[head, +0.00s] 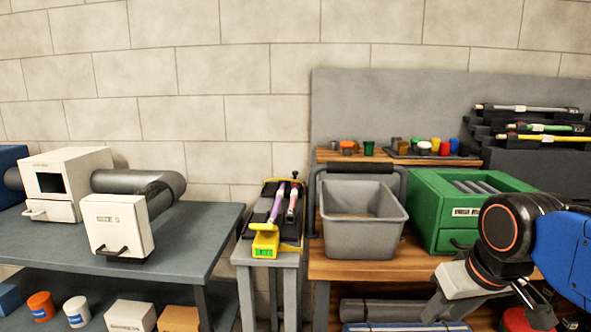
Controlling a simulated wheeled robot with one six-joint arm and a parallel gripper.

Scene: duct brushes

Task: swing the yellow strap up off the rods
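A black holder (260,215) with yellow parts stands on a narrow grey stand left of centre. A purple rod (277,203) and a pink rod (292,201) lie in it, dark ends toward the back. A yellow piece (265,242) with a green front sits at the holder's near end; more yellow shows at its far end and right side. Which yellow part is the strap, and whether it crosses the rods, is too small to tell. My gripper (538,308) is low at the right, partly hidden by my arm, far from the holder. Its fingers are unclear.
A grey bin (362,216) with a dark handle stands right of the holder, then a green box (465,205). A dark rack (530,125) holds several rods at the back right. A grey table (205,222) with white boxes is left.

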